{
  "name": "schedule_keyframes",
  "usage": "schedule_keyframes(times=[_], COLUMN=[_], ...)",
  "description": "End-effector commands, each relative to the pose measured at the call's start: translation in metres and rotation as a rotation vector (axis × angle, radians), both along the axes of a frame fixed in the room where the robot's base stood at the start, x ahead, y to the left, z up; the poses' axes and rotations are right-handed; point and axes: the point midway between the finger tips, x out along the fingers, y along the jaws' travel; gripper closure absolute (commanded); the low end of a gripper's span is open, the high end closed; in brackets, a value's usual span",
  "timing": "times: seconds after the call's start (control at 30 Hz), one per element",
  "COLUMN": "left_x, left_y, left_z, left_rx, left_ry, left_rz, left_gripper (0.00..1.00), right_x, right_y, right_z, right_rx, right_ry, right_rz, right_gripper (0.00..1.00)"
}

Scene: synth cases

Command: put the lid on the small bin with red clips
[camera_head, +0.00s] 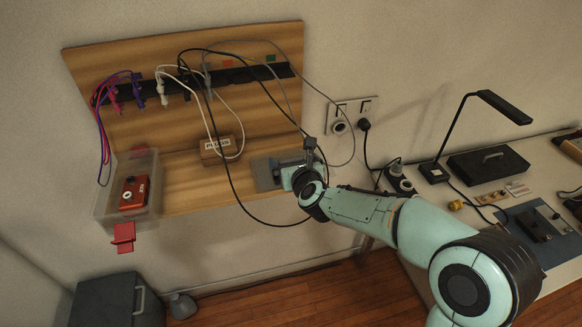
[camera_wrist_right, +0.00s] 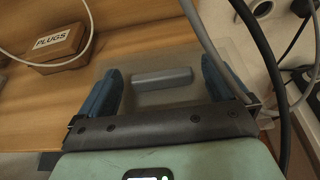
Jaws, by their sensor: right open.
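The small bin (camera_head: 103,208) is a clear box at the left end of the wooden shelf. A red clip (camera_head: 124,236) hangs at its front, and a red device (camera_head: 134,192) is inside. Its top looks open. The lid (camera_head: 264,182) is a grey see-through plate lying at the shelf's right end. In the right wrist view the lid (camera_wrist_right: 150,98) carries a grey bar handle (camera_wrist_right: 161,77). My right gripper (camera_wrist_right: 161,88) is open, its blue fingers on either side of the handle, with gaps. Whether the fingers touch the lid is unclear. My left gripper is not in view.
A wooden block labelled PLUGS (camera_head: 221,150) sits on the shelf between bin and lid. Black and grey cables (camera_head: 227,178) hang from the backboard across the shelf, some close to my right gripper. A desk with a lamp (camera_head: 470,125) stands at right.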

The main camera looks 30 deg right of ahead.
Motion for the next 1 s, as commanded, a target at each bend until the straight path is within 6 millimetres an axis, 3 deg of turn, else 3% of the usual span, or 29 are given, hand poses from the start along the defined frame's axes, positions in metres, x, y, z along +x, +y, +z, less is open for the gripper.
schedule_keyframes(times=[0.2,0.37,0.4,0.77,1.0], left_x=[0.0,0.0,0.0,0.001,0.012], left_y=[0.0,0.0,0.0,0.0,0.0], left_z=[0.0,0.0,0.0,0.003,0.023], left_rx=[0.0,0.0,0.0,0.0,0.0], left_ry=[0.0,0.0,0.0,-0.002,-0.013], left_rz=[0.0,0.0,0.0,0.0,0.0], left_gripper=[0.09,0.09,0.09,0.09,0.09], right_x=[0.001,0.0,0.0,0.001,0.002], right_y=[0.0,0.0,0.0,0.0,0.0], right_z=[0.0,0.0,0.0,0.005,0.04], right_rx=[0.0,0.0,0.0,0.0,0.003], right_ry=[0.0,0.0,0.0,-0.002,-0.007], right_rz=[0.0,0.0,0.0,0.0,0.001], right_gripper=[0.03,0.55,0.57,0.58,0.58])
